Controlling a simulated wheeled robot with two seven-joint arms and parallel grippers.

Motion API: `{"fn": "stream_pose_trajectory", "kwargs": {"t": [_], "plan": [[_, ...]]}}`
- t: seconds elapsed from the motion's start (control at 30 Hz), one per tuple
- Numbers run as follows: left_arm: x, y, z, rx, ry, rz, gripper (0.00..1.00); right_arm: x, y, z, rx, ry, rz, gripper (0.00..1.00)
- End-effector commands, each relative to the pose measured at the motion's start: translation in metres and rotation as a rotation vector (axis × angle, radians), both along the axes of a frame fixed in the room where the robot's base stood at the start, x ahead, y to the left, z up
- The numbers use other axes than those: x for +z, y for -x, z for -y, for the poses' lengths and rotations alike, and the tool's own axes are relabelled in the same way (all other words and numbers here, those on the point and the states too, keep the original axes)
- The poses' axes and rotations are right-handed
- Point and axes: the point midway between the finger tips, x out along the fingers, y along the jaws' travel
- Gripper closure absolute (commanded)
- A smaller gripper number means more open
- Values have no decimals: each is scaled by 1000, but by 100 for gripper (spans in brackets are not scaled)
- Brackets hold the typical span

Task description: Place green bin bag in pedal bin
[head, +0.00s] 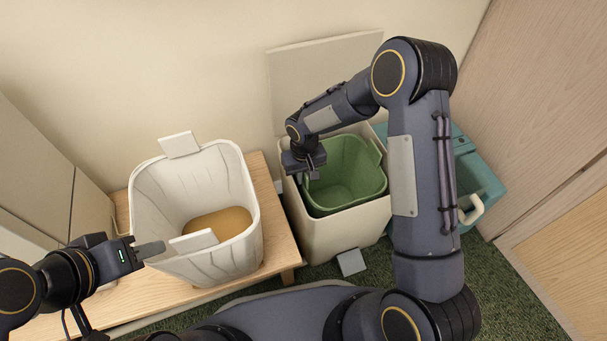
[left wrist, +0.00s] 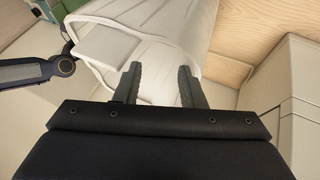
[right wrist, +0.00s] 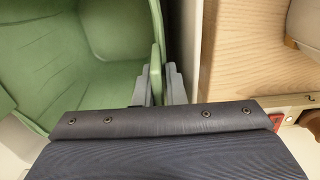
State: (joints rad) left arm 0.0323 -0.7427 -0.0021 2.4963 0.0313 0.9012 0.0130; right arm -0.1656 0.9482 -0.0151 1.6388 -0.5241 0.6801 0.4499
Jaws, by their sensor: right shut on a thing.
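The green bin bag (head: 345,175) is an open, tub-shaped liner with tabs on its rim. It sits within the mouth of the cream pedal bin (head: 335,235), whose lid (head: 300,75) stands open against the wall. How deep the bag sits is hard to tell. My right gripper (head: 314,172) is shut on the tab at the bag's left rim; the right wrist view shows the green tab between the fingers (right wrist: 156,85). My left gripper (head: 150,248) is open and empty beside the white bag; its parted fingers also show in the left wrist view (left wrist: 160,85).
A white bag (head: 200,253) with two rim tabs and something tan inside stands on a wooden bench (head: 110,312) at left. A teal bin (head: 478,178) with a pale handle stands right of the pedal bin. The grey pedal (head: 351,262) sticks out in front. Green carpet is clear at lower right.

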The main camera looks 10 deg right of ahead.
Motion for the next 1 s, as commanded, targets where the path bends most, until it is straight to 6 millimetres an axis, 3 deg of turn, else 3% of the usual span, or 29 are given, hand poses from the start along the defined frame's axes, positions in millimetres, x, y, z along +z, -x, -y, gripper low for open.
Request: {"fn": "stream_pose_trajectory", "kwargs": {"t": [0.13,0.17,0.3,0.6,0.77,1.0], "plan": [[-1,0,0,0,0,0,64,-1,0,0,0,0,1,100],[-1,0,0,0,0,0,64,-1,0,0,0,0,0,86],[-1,0,0,0,0,0,64,-1,0,0,1,0,0,68],[2,0,0,0,0,0,64,2,0,-1,1,-1,1,68],[15,0,0,0,0,0,64,23,-1,-1,2,-2,3,68],[34,0,0,0,0,0,64,78,-1,0,0,-2,4,68]]}}
